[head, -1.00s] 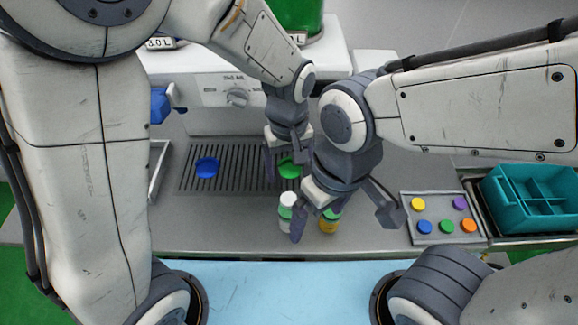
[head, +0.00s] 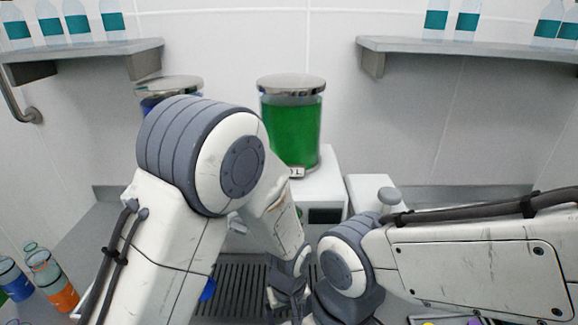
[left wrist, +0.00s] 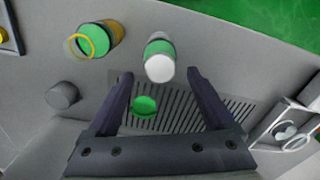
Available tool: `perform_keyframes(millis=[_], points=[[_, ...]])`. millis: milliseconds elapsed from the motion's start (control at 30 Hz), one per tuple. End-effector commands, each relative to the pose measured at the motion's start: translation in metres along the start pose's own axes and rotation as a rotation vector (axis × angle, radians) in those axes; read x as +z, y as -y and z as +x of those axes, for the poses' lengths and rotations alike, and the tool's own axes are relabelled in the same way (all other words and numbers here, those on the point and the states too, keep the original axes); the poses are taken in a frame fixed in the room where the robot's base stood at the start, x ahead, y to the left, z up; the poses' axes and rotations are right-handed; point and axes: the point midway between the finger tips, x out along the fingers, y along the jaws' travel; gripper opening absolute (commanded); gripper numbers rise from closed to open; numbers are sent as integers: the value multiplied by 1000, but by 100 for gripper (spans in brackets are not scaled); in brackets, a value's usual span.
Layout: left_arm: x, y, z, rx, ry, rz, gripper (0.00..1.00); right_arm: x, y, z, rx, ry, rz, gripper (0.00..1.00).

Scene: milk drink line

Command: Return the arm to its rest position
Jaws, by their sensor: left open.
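My left gripper shows in the left wrist view (left wrist: 162,98), open with nothing between its fingers, above the grate. In the head view it is low in the middle and partly cut off by the bottom edge. A white-capped bottle (left wrist: 160,60) with a green label stands beyond the fingertips, apart from them. A green disc (left wrist: 145,106) lies on the grate and shows between the fingers. My right arm comes in from the right in the head view; its gripper jaws are below the frame.
A slatted grate (head: 240,290) is under the arms, with a blue disc (head: 208,290) partly hidden by my left arm. A green-filled dispenser (head: 291,125) stands behind. Shelves (head: 90,62) (head: 470,48) hold bottles. Orange and blue bottles (head: 58,285) stand at lower left.

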Motion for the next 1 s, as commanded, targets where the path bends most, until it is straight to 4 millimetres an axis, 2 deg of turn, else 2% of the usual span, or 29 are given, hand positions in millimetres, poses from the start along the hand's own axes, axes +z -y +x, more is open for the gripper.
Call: perform_keyframes(millis=[100, 200, 300, 667, 800, 933, 1000], points=[[1, 1, 16, -3, 2, 0, 86, 0, 0, -5, 0, 0, -1, 100], [0, 0, 3, 2, -2, 0, 86, -1, 1, -15, 0, 0, -2, 100], [0, 0, -2, 2, -2, 0, 86, -1, 1, -18, 0, 0, -3, 100], [0, 0, -2, 2, -1, 0, 86, -1, 1, -18, 0, 0, -3, 100], [0, 0, 2, 1, -1, 0, 86, -1, 1, -14, 0, 0, -3, 100], [0, 0, 16, 0, 0, 0, 86, 0, 0, -2, 0, 0, -1, 100], [-1, -2, 14, 5, -4, 0, 86, 0, 0, 4, 0, 0, 0, 100]])
